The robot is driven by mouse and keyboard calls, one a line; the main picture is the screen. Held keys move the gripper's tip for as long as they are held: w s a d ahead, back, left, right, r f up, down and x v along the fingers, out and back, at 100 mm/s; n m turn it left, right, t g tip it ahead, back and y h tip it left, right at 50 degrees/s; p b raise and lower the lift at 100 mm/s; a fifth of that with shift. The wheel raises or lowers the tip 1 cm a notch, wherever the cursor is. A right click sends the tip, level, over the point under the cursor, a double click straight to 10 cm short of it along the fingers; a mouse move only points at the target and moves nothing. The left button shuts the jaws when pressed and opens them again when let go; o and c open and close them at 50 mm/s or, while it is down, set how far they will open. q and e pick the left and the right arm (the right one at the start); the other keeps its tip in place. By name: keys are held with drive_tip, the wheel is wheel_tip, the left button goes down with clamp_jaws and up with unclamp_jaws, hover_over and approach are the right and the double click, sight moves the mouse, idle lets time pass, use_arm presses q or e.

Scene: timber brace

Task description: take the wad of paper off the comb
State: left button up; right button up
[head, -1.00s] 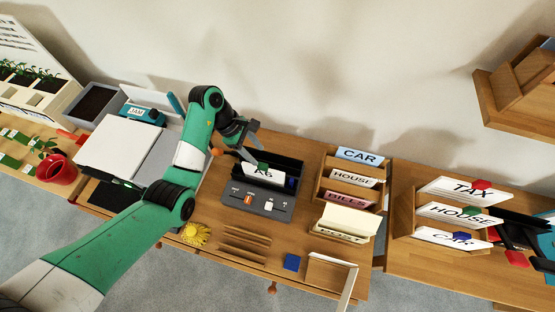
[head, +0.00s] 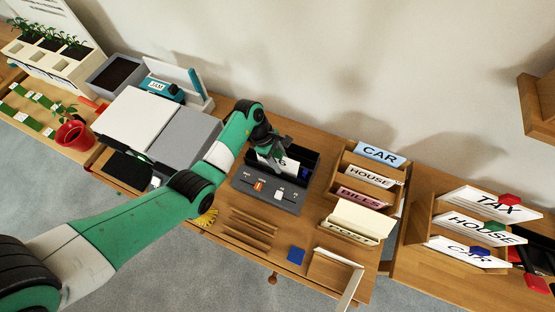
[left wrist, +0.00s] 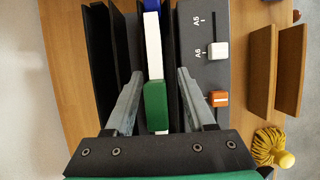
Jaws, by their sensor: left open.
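The white wad of paper (head: 292,163), with lettering on its face, stands in the comb (head: 315,162), a black slotted rack behind a grey panel with sliders. The left wrist view shows the wad (left wrist: 153,48) edge-on between black walls of the comb (left wrist: 98,45), with a green piece (left wrist: 156,103) at its near end and a blue piece (left wrist: 151,5) at its far end. My left gripper (head: 274,162) is at the comb, open. In the left wrist view its fingers (left wrist: 157,78) lie on either side of the wad with gaps. My right gripper is not in view.
A sorter with CAR, HOUSE and BILLS cards (head: 362,172) stands right of the comb. A grey machine with a white lid (head: 140,118) is to the left.

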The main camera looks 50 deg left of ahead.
sight(281, 153)
use_arm(q)
drive_tip(key=shift+w+d+f, duration=0.1)
drive_tip(key=shift+d+f, duration=0.05)
drive_tip(key=shift+f, duration=0.3)
clamp_jaws()
wheel_tip(281, 153, up, 10)
drive_tip(key=p, duration=0.3)
drive_tip(key=shift+w+f, duration=0.1)
drive_tip(key=shift+f, duration=0.1)
drive_tip(key=shift+r, duration=0.3)
